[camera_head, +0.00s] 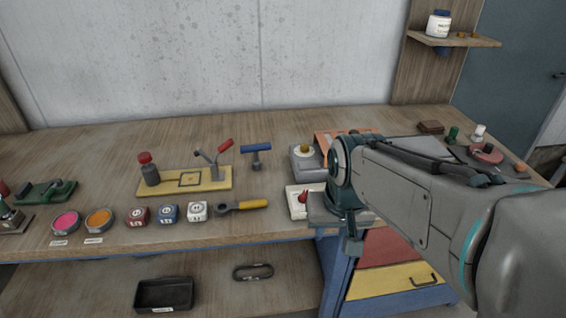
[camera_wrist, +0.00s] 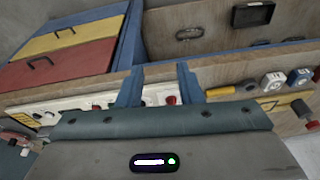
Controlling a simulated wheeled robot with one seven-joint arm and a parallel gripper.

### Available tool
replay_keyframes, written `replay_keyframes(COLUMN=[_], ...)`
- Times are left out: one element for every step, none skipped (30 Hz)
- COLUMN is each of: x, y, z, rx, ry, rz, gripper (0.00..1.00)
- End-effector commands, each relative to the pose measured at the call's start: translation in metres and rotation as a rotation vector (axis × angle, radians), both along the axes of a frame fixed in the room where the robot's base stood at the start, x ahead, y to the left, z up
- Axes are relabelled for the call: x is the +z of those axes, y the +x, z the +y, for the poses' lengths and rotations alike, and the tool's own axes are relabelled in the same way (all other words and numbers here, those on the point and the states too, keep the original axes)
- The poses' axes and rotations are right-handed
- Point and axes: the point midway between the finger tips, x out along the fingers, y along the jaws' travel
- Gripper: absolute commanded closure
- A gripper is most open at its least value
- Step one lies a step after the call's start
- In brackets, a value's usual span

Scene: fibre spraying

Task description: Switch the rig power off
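A white switch box (camera_head: 294,211) with a red lever or knob (camera_head: 303,197) sits near the bench's front edge, just left of my gripper; I take it for the rig power switch. My gripper covers part of the box in the head view. In the wrist view the two blue fingers of my gripper (camera_wrist: 158,82) stand apart with nothing held. A red knob (camera_wrist: 171,100) shows between them, beyond the gripper body, beside a white panel (camera_wrist: 95,101). The switch's exact position and any contact with it cannot be told.
A grey box with a brass knob (camera_head: 304,150) stands behind the switch. A yellow-handled tool (camera_head: 250,204), several dice-like blocks and a yellow fixture plate (camera_head: 211,182) lie to the left. Drawers (camera_head: 388,283) are below the bench. A black tray (camera_head: 164,293) is on the lower shelf.

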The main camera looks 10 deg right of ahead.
Motion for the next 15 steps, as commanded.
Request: replay_keyframes(x=[0.013, 0.018, 0.024, 0.028, 0.031, 0.036, 0.038, 0.04, 0.042, 0.043, 0.043, 0.044, 0.043, 0.042, 0.041], y=[0.017, 0.027, 0.041, 0.052, 0.063, 0.077, 0.088, 0.099, 0.113, 0.124, 0.134, 0.148, 0.159, 0.169, 0.182], z=[0.0, 0.0, 0.0, 0.0, 0.0, 0.0, 0.0, 0.0, 0.0, 0.0, 0.0, -0.001, -0.001, -0.002, -0.002], rx=[-0.028, -0.047, -0.074, -0.095, -0.114, -0.143, -0.164, -0.184, -0.212, -0.234, -0.255, -0.284, -0.306, -0.326, -0.354], ry=[0.01, 0.017, 0.025, 0.03, 0.036, 0.042, 0.046, 0.049, 0.053, 0.056, 0.057, 0.06, 0.06, 0.062, 0.062], rz=[0.019, 0.029, 0.041, 0.05, 0.06, 0.074, 0.083, 0.091, 0.105, 0.114, 0.124, 0.135, 0.144, 0.152, 0.164], gripper=[0.67, 0.67, 0.67, 0.67, 0.67, 0.67, 0.67, 0.67, 0.67, 0.67, 0.67, 0.67, 0.67, 0.67, 0.67])
